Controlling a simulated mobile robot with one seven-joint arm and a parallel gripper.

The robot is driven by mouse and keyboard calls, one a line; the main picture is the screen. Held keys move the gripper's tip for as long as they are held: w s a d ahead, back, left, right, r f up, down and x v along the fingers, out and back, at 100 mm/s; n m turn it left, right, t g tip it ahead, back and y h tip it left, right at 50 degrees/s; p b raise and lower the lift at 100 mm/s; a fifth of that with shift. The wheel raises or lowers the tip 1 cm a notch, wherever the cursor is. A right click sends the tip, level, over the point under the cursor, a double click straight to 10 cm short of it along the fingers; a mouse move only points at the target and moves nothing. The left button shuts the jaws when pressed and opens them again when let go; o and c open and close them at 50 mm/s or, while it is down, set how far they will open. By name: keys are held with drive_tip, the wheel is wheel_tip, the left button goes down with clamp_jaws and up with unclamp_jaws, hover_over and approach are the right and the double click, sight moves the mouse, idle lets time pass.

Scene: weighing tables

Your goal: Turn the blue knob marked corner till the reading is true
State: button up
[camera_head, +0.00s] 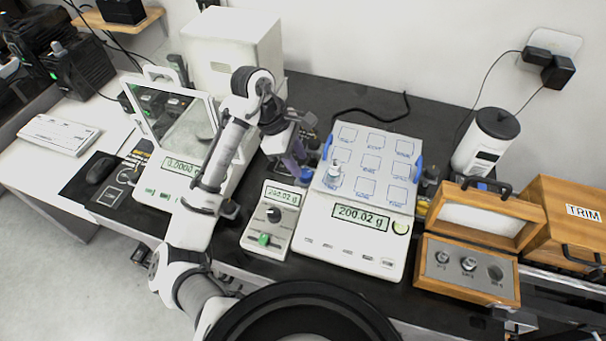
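The balance (347,242) stands on the dark bench, and its display (361,217) reads 200.02 g. Its weighing plate (371,162) has a grid of marked squares and blue side handles. A metal weight (334,172) stands upright on the plate's left side. A blue knob (306,175) shows at the left edge of the balance, partly hidden by my gripper. My gripper (301,170) points down at this knob; I cannot tell whether its fingers touch it or are closed on it. Any label on the knob is too small to read.
A small console (270,226) with a black dial, a green switch and a 200.02 g display stands left of the balance. A glass-doored balance (172,185) is further left. An open wooden weight case (466,270), a TRIM box (568,215) and a white canister (484,144) stand right.

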sight(305, 172)
drive_tip(key=shift+b+x, duration=1.95)
drive_tip(key=shift+x, duration=0.1)
drive_tip(key=c, duration=0.7)
drive_tip(key=shift+r+m+p, duration=0.35)
drive_tip(key=shift+m+p, duration=0.05)
drive_tip(key=shift+p, duration=0.7)
drive_tip(key=shift+m+g+p, duration=0.3)
drive_tip(key=shift+p, duration=0.3)
drive_tip(key=shift+w+f+m+p, duration=0.1)
drive_tip(key=shift+m+p, duration=0.5)
drive_tip(key=shift+p, duration=0.15)
drive_tip(key=shift+f, duration=0.25)
